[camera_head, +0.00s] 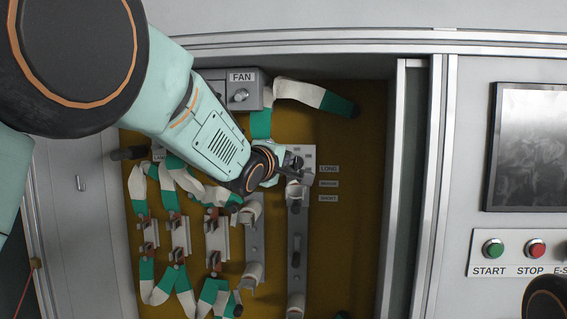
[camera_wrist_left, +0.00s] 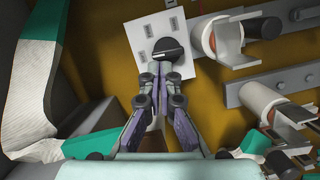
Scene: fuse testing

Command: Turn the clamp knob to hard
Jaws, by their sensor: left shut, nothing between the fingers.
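The line runs nearly level, slanting slightly. My left gripper (camera_wrist_left: 167,72) is shut, its fingertips at the near edge of the knob with nothing between them; I cannot tell whether they touch it. In the head view the left gripper (camera_head: 296,166) is over the plate (camera_head: 309,150) and hides the knob. No "hard" label is readable. My right gripper is out of view.
Fuse holders (camera_head: 295,205) stand below the gripper, with LONG, MEDIUM and SHORT labels (camera_head: 328,184) on their right. A FAN switch box (camera_head: 240,93) and green-white cables (camera_head: 300,93) are nearby. The cabinet's right frame (camera_head: 437,150) bounds the recess; START and STOP buttons (camera_head: 536,248) lie beyond.

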